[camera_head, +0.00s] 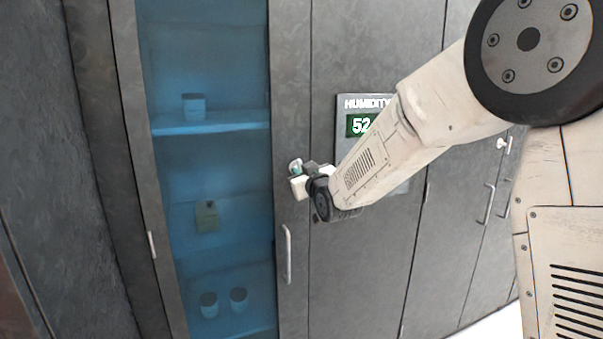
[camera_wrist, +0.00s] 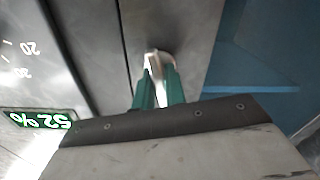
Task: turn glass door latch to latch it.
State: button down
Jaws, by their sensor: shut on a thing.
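The glass door (camera_head: 205,165) is a tall blue-tinted pane in a grey frame, and it looks closed. Its latch (camera_head: 295,166) is a small light piece on the right side of the door frame, mostly hidden by my gripper (camera_head: 299,177) in the head view. In the wrist view the pale metal latch (camera_wrist: 156,62) stands between the green fingertips of my gripper (camera_wrist: 158,88). The fingers are shut on it. The exact angle of the latch is hard to tell.
A humidity panel (camera_head: 352,103) with a green display is right of the latch, behind my arm. A vertical door handle (camera_head: 287,254) is below the latch. More grey cabinet doors with handles (camera_head: 487,203) stand to the right. Jars sit on shelves (camera_head: 210,127) behind the glass.

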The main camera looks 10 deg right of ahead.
jog(key=shift+m, duration=1.1)
jog(key=shift+f, duration=0.1)
jog(key=c, duration=1.5)
grip_release()
jog(key=shift+o, duration=0.2)
jog(key=v, duration=0.8)
jog(key=shift+w, duration=0.1)
